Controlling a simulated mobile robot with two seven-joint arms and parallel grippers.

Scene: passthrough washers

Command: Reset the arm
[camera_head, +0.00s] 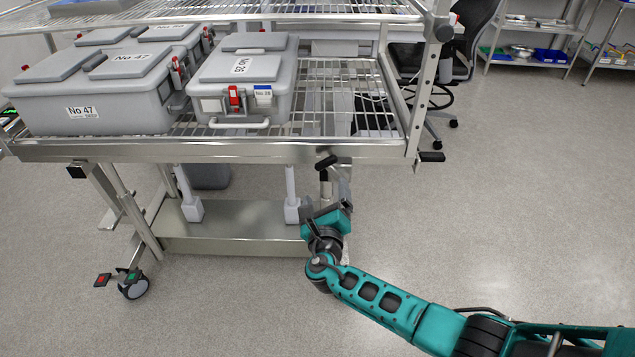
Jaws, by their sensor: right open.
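My right arm (385,300) is teal and black. It comes in from the lower right and reaches toward the front of a wire-shelf cart (230,150). My right gripper (325,168) is at the end of it, just below the cart's front rail, with dark fingertips near the rail. It is open and I see nothing held in it. I cannot tell whether it touches the rail. My left gripper is not in view.
Grey lidded containers labelled No 47 (105,105) and No 26 (245,85) stand on the cart's left and middle. The shelf's right part is bare. A caster (134,286) is at lower left. A black chair (458,45) stands behind. The floor on the right is clear.

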